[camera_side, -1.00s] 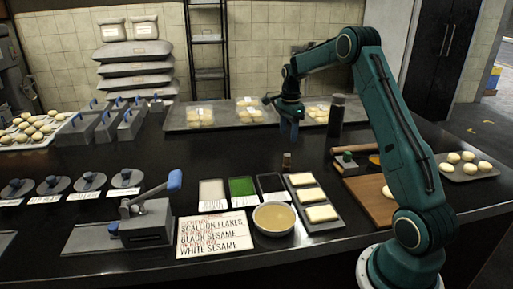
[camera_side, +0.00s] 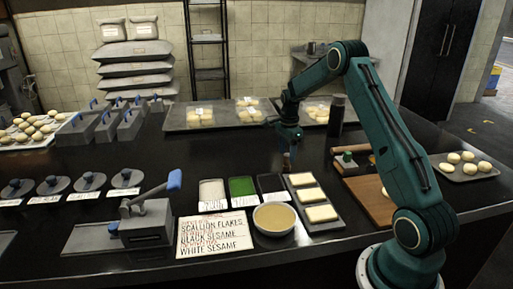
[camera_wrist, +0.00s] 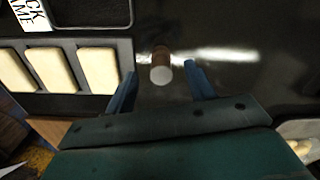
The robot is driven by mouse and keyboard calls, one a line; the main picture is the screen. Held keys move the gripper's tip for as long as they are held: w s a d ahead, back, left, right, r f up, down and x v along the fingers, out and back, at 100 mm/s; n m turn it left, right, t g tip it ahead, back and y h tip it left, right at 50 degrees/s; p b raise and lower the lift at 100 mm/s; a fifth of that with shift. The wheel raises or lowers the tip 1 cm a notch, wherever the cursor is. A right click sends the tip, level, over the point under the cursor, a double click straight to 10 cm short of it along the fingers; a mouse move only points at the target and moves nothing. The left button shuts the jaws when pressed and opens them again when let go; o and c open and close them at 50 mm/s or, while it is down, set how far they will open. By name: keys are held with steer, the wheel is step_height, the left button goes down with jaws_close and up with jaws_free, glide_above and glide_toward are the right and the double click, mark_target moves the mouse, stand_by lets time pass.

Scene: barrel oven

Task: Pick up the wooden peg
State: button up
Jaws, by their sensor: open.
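The wooden peg (camera_wrist: 161,66) is a small brown cylinder with a pale round top, standing upright on the dark counter. In the wrist view it shows between and slightly beyond the two blue fingertips, with gaps on both sides. My gripper (camera_wrist: 163,84) is open and empty. In the side view my gripper (camera_side: 291,152) points down over the spot just behind the tray of pale slabs, and the peg is largely hidden by the fingers there.
The tray of pale slabs (camera_side: 332,223) lies close in front of the gripper. A bowl (camera_side: 274,218) and topping containers (camera_side: 241,187) stand to its left. A wooden board (camera_side: 372,204) lies to the right. Trays of packaged buns (camera_side: 219,126) lie behind. The counter left of the gripper is clear.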

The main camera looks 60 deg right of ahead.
mark_target(287, 154)
steer(key=shift+f, duration=2.25)
steer(key=c, duration=1)
steer(key=shift+r, duration=0.15)
step_height(287, 154, up, 20)
